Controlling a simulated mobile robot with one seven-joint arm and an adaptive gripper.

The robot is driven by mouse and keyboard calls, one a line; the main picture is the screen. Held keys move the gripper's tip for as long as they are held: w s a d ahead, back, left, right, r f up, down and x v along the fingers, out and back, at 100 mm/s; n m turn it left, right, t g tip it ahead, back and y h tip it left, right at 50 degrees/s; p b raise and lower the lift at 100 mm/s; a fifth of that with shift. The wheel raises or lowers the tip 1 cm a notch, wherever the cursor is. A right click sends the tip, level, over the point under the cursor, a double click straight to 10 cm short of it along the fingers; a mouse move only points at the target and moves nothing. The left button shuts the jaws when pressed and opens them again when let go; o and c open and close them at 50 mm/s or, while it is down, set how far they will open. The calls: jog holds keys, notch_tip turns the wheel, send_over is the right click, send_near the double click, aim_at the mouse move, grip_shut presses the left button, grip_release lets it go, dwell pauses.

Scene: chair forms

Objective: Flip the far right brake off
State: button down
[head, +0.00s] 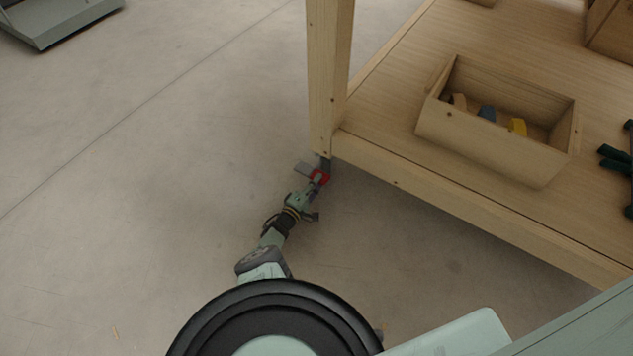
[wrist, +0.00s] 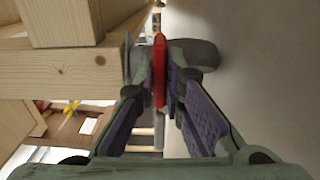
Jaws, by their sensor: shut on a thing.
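The brake is a red lever (head: 320,175) on the caster at the foot of the wooden cart's near corner post. It also shows in the wrist view as an upright red strip (wrist: 160,70). The grey caster wheel (wrist: 197,56) is just behind it. My gripper (head: 314,184) reaches low to the caster. In the wrist view my gripper (wrist: 160,88) has its two fingertips closed on the red brake, one on each side. The fingertips partly hide the caster mount, and I cannot tell the lever's exact tilt.
The wooden cart's post (head: 328,75) and lower shelf edge (head: 470,205) stand close beside my gripper. A wooden box (head: 480,140) with small coloured items sits on the shelf. Bare floor (head: 130,190) lies open to the left.

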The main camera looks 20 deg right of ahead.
jog(key=shift+w+a+r+n, duration=0.1)
jog(key=shift+r+n, duration=0.15)
jog(key=shift+n, duration=0.45)
jog(key=shift+r+n, duration=0.2)
jog(key=shift+n, duration=0.5)
jog(key=c, duration=1.7)
grip_release()
jog(key=shift+a, duration=0.1)
jog(key=shift+s+a, duration=0.35)
jog(key=shift+a, duration=0.3)
jog(key=v, duration=1)
jog(key=shift+s, duration=0.3)
jog(key=shift+p, duration=0.3)
